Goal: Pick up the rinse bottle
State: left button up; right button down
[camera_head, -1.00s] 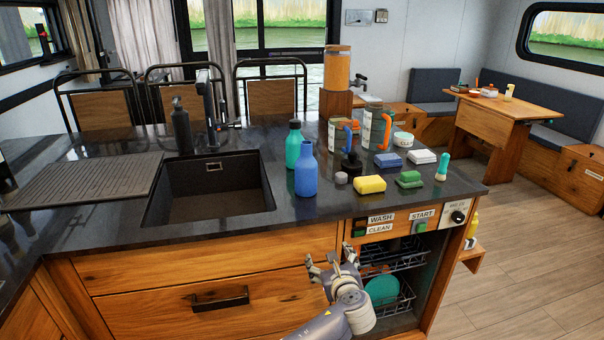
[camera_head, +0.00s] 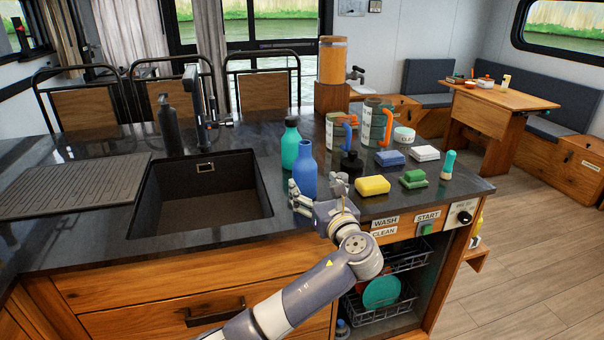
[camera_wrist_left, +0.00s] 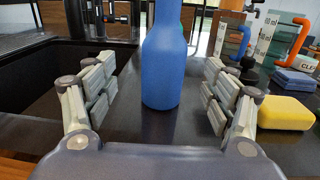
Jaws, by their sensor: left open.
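A blue bottle (camera_head: 306,172) stands upright on the dark counter, right of the sink. A teal bottle with a dark cap (camera_head: 290,146) stands just behind it. No readable label shows which one is the rinse bottle. My left gripper (camera_head: 316,188) is at counter height just in front of the blue bottle, open and empty. In the left wrist view the blue bottle (camera_wrist_left: 164,62) stands centred ahead, between the spread fingers, with clear gaps on both sides. Its top is cut off there. My right gripper is not in view.
The sink (camera_head: 205,195) lies left. An open dishwasher rack (camera_head: 378,296) is below the counter.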

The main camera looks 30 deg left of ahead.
aim_at(309, 174)
pick_arm(q)
jog(key=x, duration=0.3)
jog(key=shift+w+a+r, duration=0.2)
jog(key=shift+w, duration=0.05)
jog(key=shift+w+a, duration=0.25)
jog(key=shift+a, duration=0.05)
jog(key=x, duration=0.3)
jog(key=shift+w+r, duration=0.15)
jog(key=shift+w, duration=0.15)
jog(key=shift+w+a, duration=0.2)
jog(key=shift+a, duration=0.1)
jog(key=shift+w+a, duration=0.1)
jog(key=shift+a, duration=0.05)
jog(key=c, duration=1.2)
jog(key=shift+c, duration=0.6)
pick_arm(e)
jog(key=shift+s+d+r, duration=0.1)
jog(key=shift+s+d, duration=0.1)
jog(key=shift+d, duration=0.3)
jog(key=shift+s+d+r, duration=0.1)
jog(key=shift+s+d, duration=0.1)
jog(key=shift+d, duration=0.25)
